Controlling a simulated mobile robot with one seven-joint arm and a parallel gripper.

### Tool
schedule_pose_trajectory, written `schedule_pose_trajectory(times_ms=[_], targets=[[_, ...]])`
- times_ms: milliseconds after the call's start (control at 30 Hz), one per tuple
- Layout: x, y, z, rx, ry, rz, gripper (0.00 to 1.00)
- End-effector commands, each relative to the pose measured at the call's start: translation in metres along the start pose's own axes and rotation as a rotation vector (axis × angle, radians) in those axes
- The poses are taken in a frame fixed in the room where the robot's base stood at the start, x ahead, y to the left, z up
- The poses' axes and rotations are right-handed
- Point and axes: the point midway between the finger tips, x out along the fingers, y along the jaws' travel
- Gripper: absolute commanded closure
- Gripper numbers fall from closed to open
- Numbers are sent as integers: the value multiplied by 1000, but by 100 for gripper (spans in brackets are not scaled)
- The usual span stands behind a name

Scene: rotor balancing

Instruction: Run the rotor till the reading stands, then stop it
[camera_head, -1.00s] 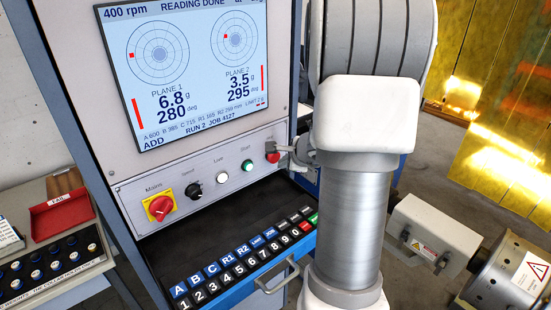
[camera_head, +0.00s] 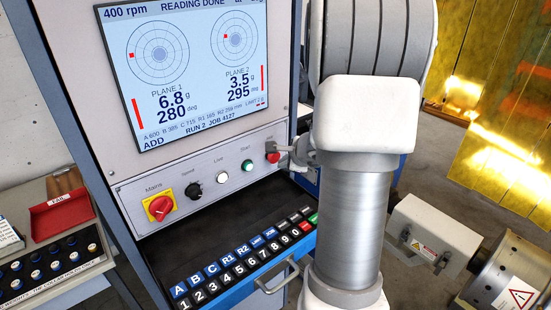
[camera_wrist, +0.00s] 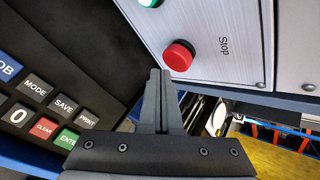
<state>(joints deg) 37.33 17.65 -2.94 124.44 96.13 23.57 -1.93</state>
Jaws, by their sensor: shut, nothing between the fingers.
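The screen (camera_head: 185,75) shows 400 rpm, READING DONE, plane 1 at 6.8 g and 280 deg, plane 2 at 3.5 g and 295 deg. The rotor (camera_head: 487,280) with a warning label is partly in view at the lower right. The red Stop button (camera_head: 272,157) sits at the right end of the panel; it also shows in the wrist view (camera_wrist: 180,55). The green Start button (camera_head: 248,165) is left of it. My gripper (camera_wrist: 161,72) is shut and empty, its tips at the Stop button's lower edge in the picture. I cannot tell whether they touch it.
A keypad (camera_head: 245,262) lies on the black shelf below the panel, with a drawer handle (camera_head: 278,276) in front. The red Mains switch (camera_head: 160,207) and Speed knob (camera_head: 193,190) are further left. A side table holds a red tray (camera_head: 63,214).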

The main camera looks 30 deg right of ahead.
Motion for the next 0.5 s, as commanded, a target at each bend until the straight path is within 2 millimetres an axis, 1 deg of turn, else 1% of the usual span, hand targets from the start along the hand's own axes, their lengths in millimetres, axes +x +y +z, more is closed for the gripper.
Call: schedule_pose_trajectory(times_ms=[267, 500], targets=[[0, 0, 0, 0, 0, 0, 100], [6, -3, 3, -1, 0, 1, 100]])
